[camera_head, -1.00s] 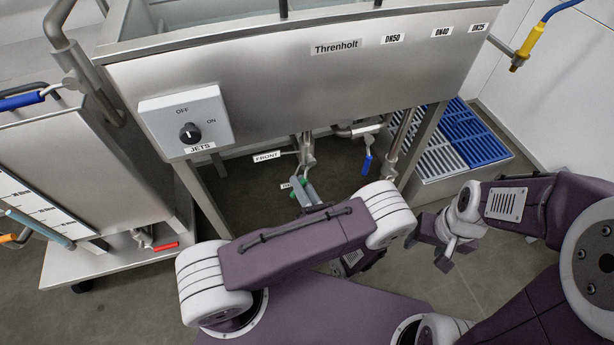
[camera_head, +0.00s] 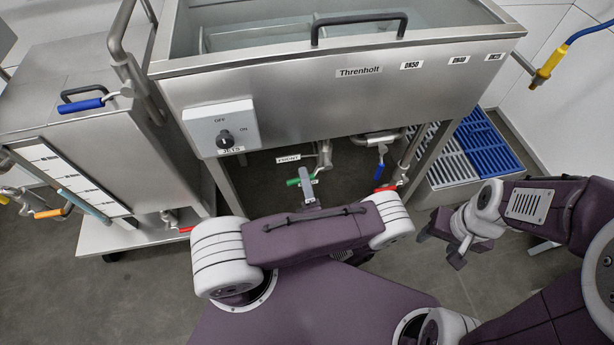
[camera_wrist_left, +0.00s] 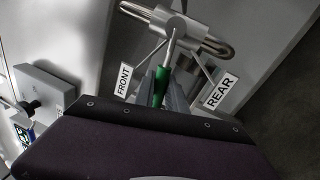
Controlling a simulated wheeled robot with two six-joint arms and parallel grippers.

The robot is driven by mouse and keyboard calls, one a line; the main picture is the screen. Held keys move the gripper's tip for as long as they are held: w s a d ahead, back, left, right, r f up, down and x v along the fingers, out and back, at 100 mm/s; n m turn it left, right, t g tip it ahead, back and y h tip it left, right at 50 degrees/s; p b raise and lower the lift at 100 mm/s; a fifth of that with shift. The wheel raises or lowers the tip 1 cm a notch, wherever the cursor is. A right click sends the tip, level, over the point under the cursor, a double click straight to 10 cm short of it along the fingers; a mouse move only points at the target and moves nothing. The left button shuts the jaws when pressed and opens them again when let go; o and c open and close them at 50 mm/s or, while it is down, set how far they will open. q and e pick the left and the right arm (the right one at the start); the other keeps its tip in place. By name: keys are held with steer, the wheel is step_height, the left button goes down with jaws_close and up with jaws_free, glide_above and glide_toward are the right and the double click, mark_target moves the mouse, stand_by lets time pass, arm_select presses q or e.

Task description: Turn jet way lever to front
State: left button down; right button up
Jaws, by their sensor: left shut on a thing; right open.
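The jet way lever has a green handle (camera_head: 293,182); it also shows in the left wrist view (camera_wrist_left: 162,82), hanging from a metal valve (camera_wrist_left: 170,22) under the tank. There it lies between the FRONT label (camera_wrist_left: 123,80) and the REAR label (camera_wrist_left: 220,91), slightly nearer FRONT. The FRONT label also shows in the head view (camera_head: 288,159); REAR is not visible there. My left gripper (camera_head: 306,182) is shut on the green handle, its grey fingers (camera_wrist_left: 173,97) around it. My right gripper (camera_head: 460,248) is open and empty, off to the right.
The steel Threnholt tank (camera_head: 290,100) stands above the lever. Its JETS knob box (camera_head: 222,128) is at left. A blue-handled valve (camera_head: 381,164) and a red handle (camera_head: 385,188) are close by on the right. A wheeled cart (camera_head: 140,232) stands left; a blue and grey grate (camera_head: 465,150) is right.

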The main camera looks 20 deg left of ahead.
arm_select(q)
steer(key=shift+r+m+h+p, duration=0.3)
steer(key=shift+r+m+p, duration=0.3)
steer(key=shift+m, duration=0.5)
arm_select(e)
steer(key=shift+r, duration=0.65)
arm_select(q)
steer(key=shift+r, duration=0.1)
steer(key=c, duration=1.4)
jaws_free()
steer(key=shift+o, duration=0.2)
